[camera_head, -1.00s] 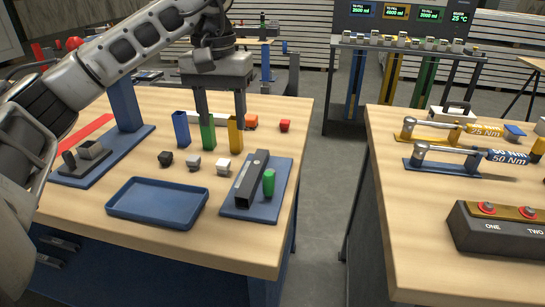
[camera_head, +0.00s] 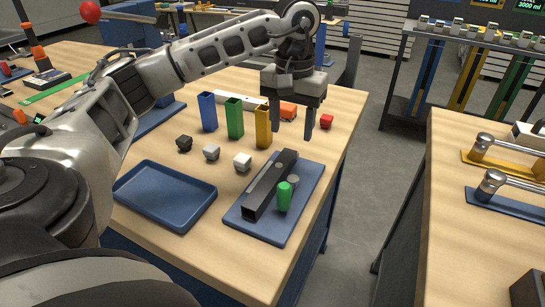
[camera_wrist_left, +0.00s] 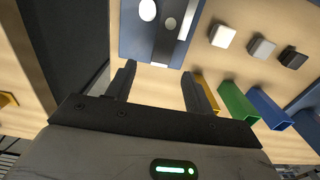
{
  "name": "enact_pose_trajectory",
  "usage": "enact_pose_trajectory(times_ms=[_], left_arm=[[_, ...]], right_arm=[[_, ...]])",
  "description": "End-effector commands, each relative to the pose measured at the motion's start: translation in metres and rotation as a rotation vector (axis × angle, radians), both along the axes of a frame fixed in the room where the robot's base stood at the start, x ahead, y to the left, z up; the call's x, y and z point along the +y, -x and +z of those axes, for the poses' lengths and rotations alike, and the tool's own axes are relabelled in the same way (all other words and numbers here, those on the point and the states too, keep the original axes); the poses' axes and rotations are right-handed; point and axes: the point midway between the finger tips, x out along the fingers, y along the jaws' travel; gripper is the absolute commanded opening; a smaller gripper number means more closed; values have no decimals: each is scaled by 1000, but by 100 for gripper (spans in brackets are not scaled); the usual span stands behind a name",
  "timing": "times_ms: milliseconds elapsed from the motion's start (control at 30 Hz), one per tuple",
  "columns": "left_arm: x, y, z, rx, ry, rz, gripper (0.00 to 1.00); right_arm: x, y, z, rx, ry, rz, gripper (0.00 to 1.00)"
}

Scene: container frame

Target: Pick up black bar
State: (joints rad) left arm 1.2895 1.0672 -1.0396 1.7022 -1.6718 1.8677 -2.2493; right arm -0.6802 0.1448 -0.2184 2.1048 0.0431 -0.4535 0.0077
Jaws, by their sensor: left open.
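The black bar (camera_head: 262,194) lies on a blue plate (camera_head: 243,222) on the wooden table. A green handle (camera_head: 284,197) stands beside the bar on its right. My left gripper (camera_head: 288,126) is open and empty, pointing down above the table just beyond the far end of the bar. In the left wrist view its two fingers (camera_wrist_left: 158,72) are spread, with the blue plate (camera_wrist_left: 130,35) and the bar (camera_wrist_left: 165,45) ahead at the top. The near end of the bar is cut off there. My right gripper is not in view.
Blue, green and yellow square tubes (camera_head: 235,118) stand left of the gripper. Small black, grey and white blocks (camera_head: 212,152) sit in front of them. An empty blue tray (camera_head: 165,193) lies left of the plate.

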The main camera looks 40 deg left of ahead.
Motion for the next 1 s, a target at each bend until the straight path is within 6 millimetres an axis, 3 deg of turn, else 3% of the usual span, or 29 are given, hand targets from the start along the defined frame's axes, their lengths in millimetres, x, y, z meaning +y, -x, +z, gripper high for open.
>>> enact_pose_trajectory(times_ms=[267, 533, 833, 867, 1000], left_arm=[[0, 3, -22, 3, -1, -1, 53], [1, 9, -59, 2, 0, -1, 53], [1, 8, -65, -1, 1, -1, 53], [1, 8, -65, -1, 1, -1, 47], [1, 8, -65, -1, 0, -1, 8]], right_arm=[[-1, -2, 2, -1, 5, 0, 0], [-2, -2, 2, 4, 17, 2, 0], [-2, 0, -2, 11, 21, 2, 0], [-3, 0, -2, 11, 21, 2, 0], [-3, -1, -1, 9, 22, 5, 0]])
